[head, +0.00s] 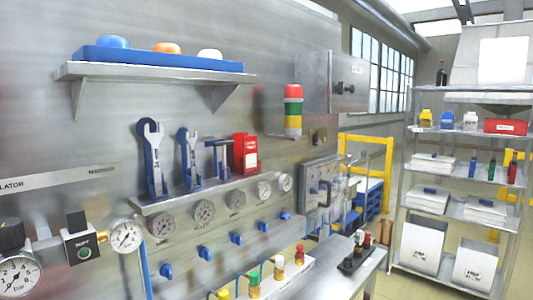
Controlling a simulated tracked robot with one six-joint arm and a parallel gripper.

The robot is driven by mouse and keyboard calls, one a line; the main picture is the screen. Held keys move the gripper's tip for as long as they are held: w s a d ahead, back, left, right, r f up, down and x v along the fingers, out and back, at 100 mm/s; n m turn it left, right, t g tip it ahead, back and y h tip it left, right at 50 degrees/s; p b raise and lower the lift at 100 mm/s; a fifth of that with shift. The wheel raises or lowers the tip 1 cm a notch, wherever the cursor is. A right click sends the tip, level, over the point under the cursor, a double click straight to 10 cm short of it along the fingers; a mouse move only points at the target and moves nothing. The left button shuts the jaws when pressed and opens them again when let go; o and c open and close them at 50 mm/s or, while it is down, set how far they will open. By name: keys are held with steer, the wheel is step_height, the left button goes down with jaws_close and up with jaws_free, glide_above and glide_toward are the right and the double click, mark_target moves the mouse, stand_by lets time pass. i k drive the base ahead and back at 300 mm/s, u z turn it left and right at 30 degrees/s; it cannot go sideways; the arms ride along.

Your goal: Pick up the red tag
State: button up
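A flat red piece with pale markings (246,154) stands upright at the right end of a narrow tool ledge (190,194) on the wall panel. It looks like the red tag, but its markings are too small to read. It is just right of a hammer-like tool (220,160) in a blue holder. My gripper is not in view, and nothing is seen touching the red piece.
Two wrenches in blue holders (154,160) stand left on the ledge. Gauges (204,212) and blue valve handles (204,253) sit below. A shelf (160,70) juts out above. A red-green-yellow stack light (293,110) is to the right. A loaded rack (465,137) stands far right.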

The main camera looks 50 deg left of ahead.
mark_target(249, 142)
steer(key=i, duration=2.55)
steer(key=u, duration=2.75)
